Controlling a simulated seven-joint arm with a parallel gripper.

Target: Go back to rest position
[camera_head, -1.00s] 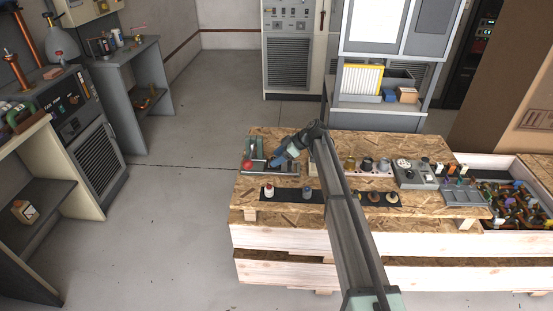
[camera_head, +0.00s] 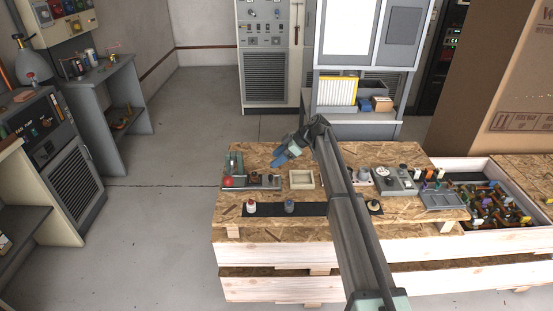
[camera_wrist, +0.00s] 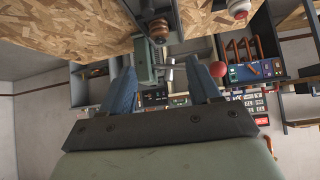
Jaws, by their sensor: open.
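My gripper (camera_head: 283,158) is over the left part of the wooden crate top (camera_head: 270,220) in the head view, its blue fingers pointing left and down. In the wrist view my gripper (camera_wrist: 163,92) shows two blue fingers spread apart with nothing held between them. A grey device with a red ball knob (camera_head: 228,182) stands left of the fingers. The red knob also shows in the wrist view (camera_wrist: 236,73), beyond the right finger. I cannot tell the exact gap between the fingers and the device.
A small empty wooden tray (camera_head: 301,180) lies right of the device. A dark strip (camera_head: 268,211) holds small knobs at the front. A grey panel (camera_head: 394,180) and a bin of coloured parts (camera_head: 492,205) are at right. Open floor (camera_head: 165,225) lies left of the crate.

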